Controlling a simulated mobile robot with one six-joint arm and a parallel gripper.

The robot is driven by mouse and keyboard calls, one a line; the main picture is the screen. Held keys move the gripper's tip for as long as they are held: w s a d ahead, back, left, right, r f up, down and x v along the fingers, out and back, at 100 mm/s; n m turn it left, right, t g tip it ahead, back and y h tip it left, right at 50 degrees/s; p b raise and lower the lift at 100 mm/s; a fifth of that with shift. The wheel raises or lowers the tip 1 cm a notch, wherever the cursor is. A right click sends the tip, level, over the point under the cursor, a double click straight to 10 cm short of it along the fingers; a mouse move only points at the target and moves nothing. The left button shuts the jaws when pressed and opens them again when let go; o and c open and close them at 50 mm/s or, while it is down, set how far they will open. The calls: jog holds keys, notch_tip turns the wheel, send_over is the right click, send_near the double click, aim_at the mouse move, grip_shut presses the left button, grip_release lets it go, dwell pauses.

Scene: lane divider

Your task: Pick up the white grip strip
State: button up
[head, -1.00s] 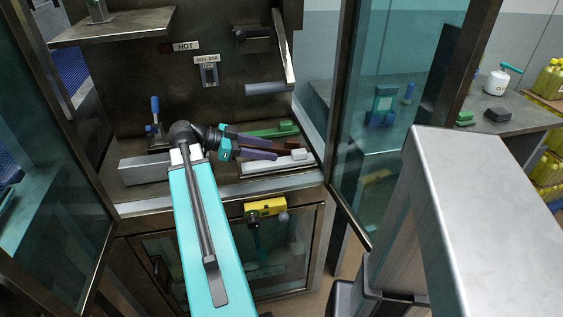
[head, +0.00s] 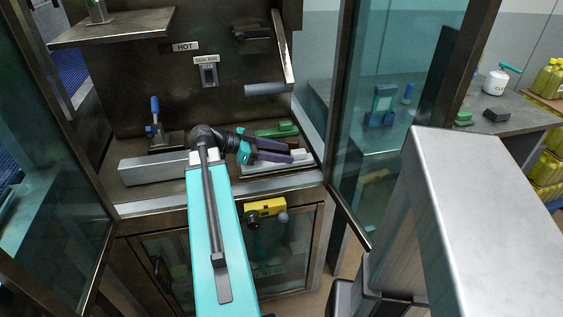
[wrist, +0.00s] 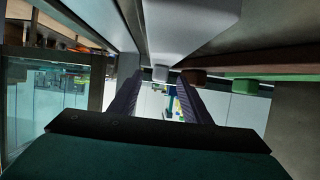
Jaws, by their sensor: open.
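The white grip strip (head: 256,168) lies on the bench at the right end, near its front edge, with a small white block at its far end. My arm hides part of it. My gripper (head: 291,152) is open, its two dark purple fingers pointing right over the strip. In the wrist view the strip (wrist: 190,22) fills the upper middle, and its white block (wrist: 160,73) shows between the fingertips of my gripper (wrist: 159,79). I cannot tell whether the fingers touch it.
A green strip (head: 272,132) lies behind; a brown block (wrist: 195,76) and green block (wrist: 247,84) sit beside the white one in the wrist view. A grey bar (head: 150,170) lies left. A glass door (head: 385,130) stands open at right.

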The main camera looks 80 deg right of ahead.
aim_at(291, 154)
jog(key=shift+x, duration=1.55)
grip_shut()
